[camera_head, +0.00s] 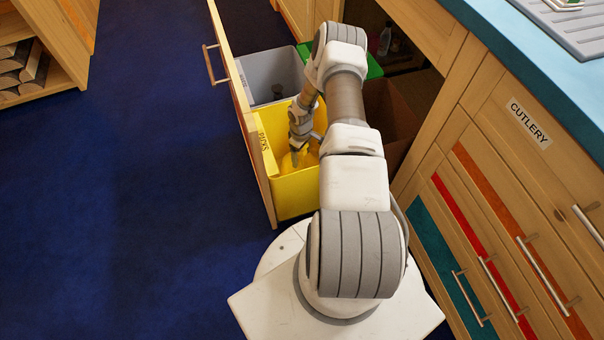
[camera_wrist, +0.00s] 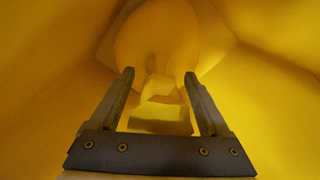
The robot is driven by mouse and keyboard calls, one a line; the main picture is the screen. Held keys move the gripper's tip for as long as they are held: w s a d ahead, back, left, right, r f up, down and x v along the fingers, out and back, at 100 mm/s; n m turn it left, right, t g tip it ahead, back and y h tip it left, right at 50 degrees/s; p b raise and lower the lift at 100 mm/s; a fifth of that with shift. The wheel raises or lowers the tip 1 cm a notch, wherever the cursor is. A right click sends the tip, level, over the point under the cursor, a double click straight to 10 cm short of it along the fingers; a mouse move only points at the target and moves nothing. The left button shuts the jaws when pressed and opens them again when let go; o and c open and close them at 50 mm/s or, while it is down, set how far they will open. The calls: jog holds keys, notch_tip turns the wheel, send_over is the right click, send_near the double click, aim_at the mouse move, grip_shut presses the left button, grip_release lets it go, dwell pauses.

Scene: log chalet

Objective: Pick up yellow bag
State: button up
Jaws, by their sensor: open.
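A yellow bin (camera_head: 296,195) stands in the pulled-out drawer, and my gripper (camera_head: 297,152) reaches down into it. In the wrist view my gripper (camera_wrist: 160,74) is open, with its two fingers apart. Yellow walls surround it there. A yellow shape that looks like the yellow bag (camera_wrist: 160,117) shows between and beyond the fingers. A bit of yellow, perhaps the same bag (camera_head: 291,162), shows beside the gripper in the head view. Its outline blends with the bin, and I cannot tell whether the fingers touch it.
A grey bin (camera_head: 262,76) with something dark inside stands behind the yellow one. A green bin (camera_head: 374,67) and a brown bin (camera_head: 393,120) are to the right, partly behind my arm. The wooden drawer front (camera_head: 238,90) closes the left side. Blue floor (camera_head: 130,180) lies free at left.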

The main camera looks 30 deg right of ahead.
grip_shut()
dwell(1.3)
